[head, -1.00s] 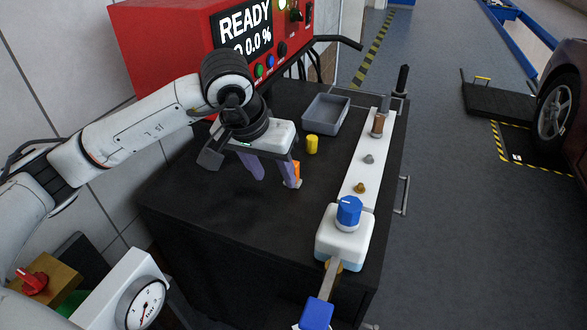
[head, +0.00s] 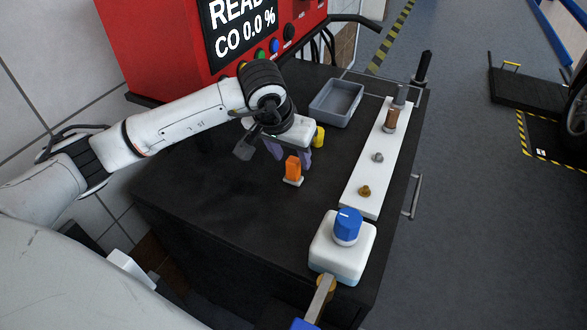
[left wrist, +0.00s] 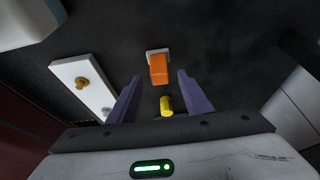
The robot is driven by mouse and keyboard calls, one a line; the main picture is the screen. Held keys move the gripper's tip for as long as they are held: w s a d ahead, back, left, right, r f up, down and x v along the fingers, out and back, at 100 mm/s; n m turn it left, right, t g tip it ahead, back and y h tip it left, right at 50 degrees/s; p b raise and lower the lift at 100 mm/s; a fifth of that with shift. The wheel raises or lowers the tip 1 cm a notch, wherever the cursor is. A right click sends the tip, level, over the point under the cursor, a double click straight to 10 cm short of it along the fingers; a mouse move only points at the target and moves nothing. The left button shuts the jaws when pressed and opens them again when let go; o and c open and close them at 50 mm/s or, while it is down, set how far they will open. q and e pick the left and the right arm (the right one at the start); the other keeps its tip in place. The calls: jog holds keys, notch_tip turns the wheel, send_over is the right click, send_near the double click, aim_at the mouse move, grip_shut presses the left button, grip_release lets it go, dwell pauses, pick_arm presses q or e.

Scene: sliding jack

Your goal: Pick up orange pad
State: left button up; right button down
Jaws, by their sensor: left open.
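The orange pad (head: 293,168) stands upright on a small white base on the black cart top, in front of my left gripper in the head view. My left gripper (head: 290,157) is open and empty, with purple fingers pointing down behind the pad. In the left wrist view the pad (left wrist: 158,68) lies ahead, beyond and between the two fingertips of my left gripper (left wrist: 156,82). No contact with the pad shows. My right gripper is not in view.
A yellow cylinder (head: 319,136) stands close behind my left gripper. A grey tray (head: 336,103) is farther back. A white strip with fittings (head: 366,178) and a white block with a blue knob (head: 342,250) are to the right. The red console (head: 170,60) stands behind. The cart's front left is clear.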

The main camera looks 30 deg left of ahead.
aim_at(293, 160)
pick_arm(q)
jog(key=x, duration=0.3)
jog(key=shift+f, duration=0.1)
jog(key=c, duration=1.1)
jog(key=shift+c, duration=0.2)
notch_tip(293, 160, up, 10)
jog(key=shift+r+b, duration=0.1)
jog(key=shift+b, duration=0.3)
jog(key=shift+o, duration=1.1)
jog(key=shift+c, duration=0.6)
